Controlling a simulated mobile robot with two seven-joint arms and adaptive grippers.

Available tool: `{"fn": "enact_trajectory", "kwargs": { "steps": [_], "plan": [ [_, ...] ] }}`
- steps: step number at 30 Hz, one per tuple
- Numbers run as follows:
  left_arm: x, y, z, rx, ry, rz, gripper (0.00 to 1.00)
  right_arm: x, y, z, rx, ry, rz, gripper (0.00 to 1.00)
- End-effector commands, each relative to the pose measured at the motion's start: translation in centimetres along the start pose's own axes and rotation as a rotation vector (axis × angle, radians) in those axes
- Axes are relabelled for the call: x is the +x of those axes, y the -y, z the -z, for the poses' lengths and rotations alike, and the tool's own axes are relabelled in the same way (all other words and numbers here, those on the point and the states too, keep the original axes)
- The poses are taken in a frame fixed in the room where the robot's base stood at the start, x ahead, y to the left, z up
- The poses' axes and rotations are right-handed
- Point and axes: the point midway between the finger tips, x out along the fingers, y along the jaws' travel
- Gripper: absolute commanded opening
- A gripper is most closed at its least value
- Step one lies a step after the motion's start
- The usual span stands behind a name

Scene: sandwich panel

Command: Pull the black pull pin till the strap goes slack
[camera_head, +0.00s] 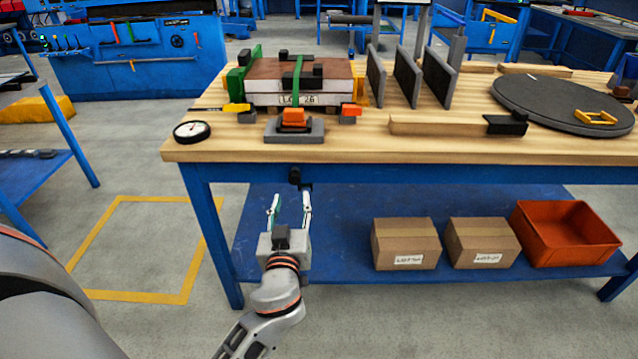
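A green strap (297,78) runs over a layered panel (262,84) with a brown top, clamped on the workbench. Small black blocks sit on the panel. A small black piece (294,175), which looks like the pull pin, sticks out at the bench's front edge below an orange-topped grey fixture (294,131). Whether the strap is tight or slack is hard to tell. My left gripper (291,195) is below and in front of the black piece, pointing at it, fingers apart with nothing between them. My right gripper is not in view.
A dial gauge (192,131) lies at the bench's left front corner. A wooden bar (440,128) and a dark round plate (555,100) are to the right. Cartons (405,243) and an orange bin (565,233) stand on the blue lower shelf (345,240).

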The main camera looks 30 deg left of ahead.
Motion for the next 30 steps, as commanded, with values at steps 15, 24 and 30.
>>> {"fn": "enact_trajectory", "kwargs": {
  "steps": [15,24,30],
  "plan": [
    [5.3,0.2,0.5,-0.014,-0.022,0.015,0.39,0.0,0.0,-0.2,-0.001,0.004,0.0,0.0],
    [8.0,0.3,0.3,-0.015,-0.017,0.015,0.39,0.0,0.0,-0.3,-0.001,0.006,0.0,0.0],
    [8.1,0.3,0.3,-0.015,-0.016,0.015,0.39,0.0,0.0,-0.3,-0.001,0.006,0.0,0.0]
  ]
}}
